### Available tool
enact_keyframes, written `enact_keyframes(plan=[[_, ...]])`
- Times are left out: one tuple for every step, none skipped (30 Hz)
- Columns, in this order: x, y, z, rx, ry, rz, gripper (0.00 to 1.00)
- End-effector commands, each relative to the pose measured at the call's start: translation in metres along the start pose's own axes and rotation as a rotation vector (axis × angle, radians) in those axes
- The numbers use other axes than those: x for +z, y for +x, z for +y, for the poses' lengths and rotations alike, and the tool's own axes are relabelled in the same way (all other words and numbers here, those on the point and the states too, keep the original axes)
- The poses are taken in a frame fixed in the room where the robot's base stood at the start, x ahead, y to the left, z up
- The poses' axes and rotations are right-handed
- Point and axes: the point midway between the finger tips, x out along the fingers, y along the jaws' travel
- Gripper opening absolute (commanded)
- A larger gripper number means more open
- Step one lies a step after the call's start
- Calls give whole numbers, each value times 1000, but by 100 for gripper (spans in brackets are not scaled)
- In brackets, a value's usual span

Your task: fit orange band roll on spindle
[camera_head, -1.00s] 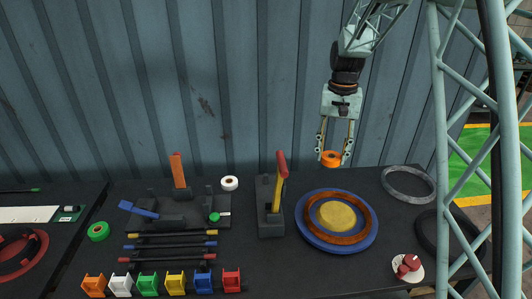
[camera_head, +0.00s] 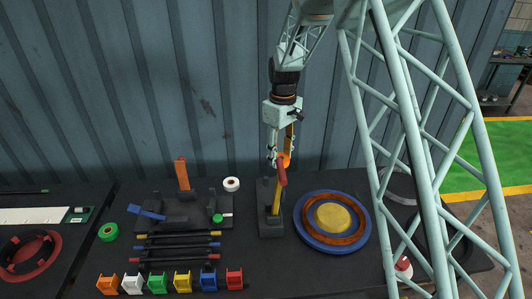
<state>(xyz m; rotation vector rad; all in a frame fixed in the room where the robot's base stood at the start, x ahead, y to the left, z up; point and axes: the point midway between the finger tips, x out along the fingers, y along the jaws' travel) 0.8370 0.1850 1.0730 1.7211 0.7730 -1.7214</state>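My gripper (camera_head: 280,158) hangs above the back of the black bench. It is shut on the orange band roll (camera_head: 286,159), which sits between its fingertips, in the air. The roll is partly hidden behind the red top of a slanted yellow lever (camera_head: 277,199). This lever stands in a dark block (camera_head: 269,229), just below and in front of my gripper. I cannot tell for sure which part is the spindle; it may be on this block, hidden by the lever.
Right of the block lies a blue disc (camera_head: 303,232) with a brown ring (camera_head: 360,226) and yellow hub (camera_head: 334,218). A white roll (camera_head: 231,184), a green roll (camera_head: 108,232) and a dark rack (camera_head: 184,212) lie left. Several coloured bins (camera_head: 182,283) line the front.

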Motion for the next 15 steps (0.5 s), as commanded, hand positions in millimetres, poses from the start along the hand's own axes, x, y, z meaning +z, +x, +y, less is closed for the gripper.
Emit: enact_keyframes(plan=[[-8, -1, -8, -1, -53, -1, 26], [-12, -1, -11, -1, -85, -1, 26], [-17, 0, -15, 0, -125, 0, 26], [-21, 1, -18, 0, -153, 0, 26], [-24, 1, -21, 0, -178, 0, 26], [-28, 2, -25, 0, -210, 0, 26], [-30, 3, -27, 0, -232, 0, 26], [-32, 4, -29, 0, -249, 0, 26], [-35, 4, -31, 0, -272, 0, 26], [-37, 5, -32, 0, -285, 0, 26], [-38, 5, -34, 0, -297, 0, 26], [-40, 6, -35, 0, -309, 0, 26], [-40, 6, -36, 0, -316, 0, 26], [-41, 6, -37, 0, -321, 0, 26], [-42, 7, -37, 0, -326, 0, 26]])
